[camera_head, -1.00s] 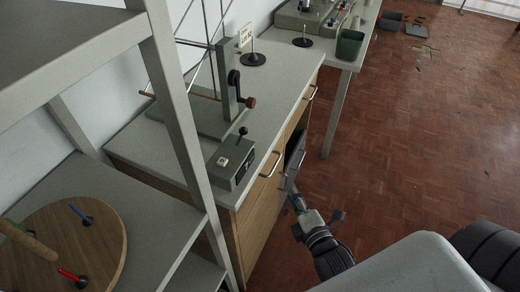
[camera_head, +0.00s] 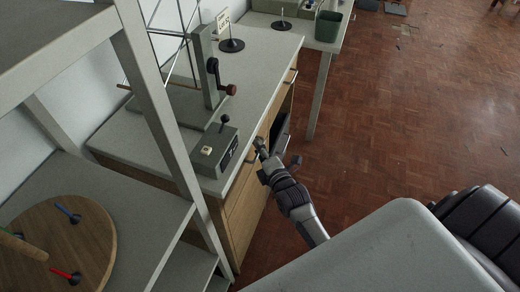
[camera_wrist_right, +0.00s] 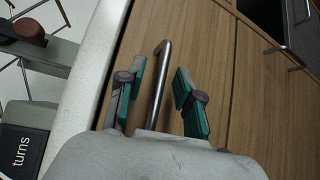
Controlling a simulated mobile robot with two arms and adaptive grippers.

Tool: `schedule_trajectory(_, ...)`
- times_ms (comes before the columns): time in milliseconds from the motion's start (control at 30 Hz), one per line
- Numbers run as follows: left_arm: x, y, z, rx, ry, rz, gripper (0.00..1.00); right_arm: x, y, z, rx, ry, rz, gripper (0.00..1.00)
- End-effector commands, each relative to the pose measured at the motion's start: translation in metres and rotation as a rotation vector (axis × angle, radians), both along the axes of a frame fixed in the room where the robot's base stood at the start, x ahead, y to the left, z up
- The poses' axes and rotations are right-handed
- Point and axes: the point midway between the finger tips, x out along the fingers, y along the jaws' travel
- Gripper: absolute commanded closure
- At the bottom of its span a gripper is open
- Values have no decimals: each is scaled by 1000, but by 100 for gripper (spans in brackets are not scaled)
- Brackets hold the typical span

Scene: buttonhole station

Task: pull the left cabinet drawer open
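The left cabinet drawer has a wood-grain front (camera_wrist_right: 197,45) with a metal bar handle (camera_wrist_right: 158,85). The drawer looks shut. In the right wrist view my right gripper (camera_wrist_right: 160,88) is open, with a green-padded finger on each side of the handle; neither finger clearly touches it. In the head view the right gripper (camera_head: 260,148) is at the cabinet front, just below the worktop edge, and largely hides that handle. My left gripper is not in view.
A grey control box (camera_head: 215,150) and a stand with a crank (camera_head: 212,75) are on the worktop (camera_head: 262,70). Another handle (camera_head: 291,76) is farther along the cabinet. A dark opening (camera_head: 281,130) is beside the gripper. A shelf post (camera_head: 160,100) stands at left.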

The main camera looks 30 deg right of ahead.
Motion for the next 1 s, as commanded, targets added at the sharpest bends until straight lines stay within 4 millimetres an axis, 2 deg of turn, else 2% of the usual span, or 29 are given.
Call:
schedule_trajectory(167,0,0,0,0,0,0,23,0,0,0,0,0,0,65)
schedule_trajectory(300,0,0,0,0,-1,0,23,0,0,0,-1,0,0,88)
schedule_trajectory(367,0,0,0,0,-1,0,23,0,0,0,-1,0,0,98)
schedule_trajectory(400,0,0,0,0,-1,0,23,0,0,0,-1,0,0,100)
schedule_trajectory(833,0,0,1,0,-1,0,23,-2,-1,0,-1,1,0,100)
schedule_trajectory(1000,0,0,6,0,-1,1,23,-11,-9,1,-4,3,1,100)
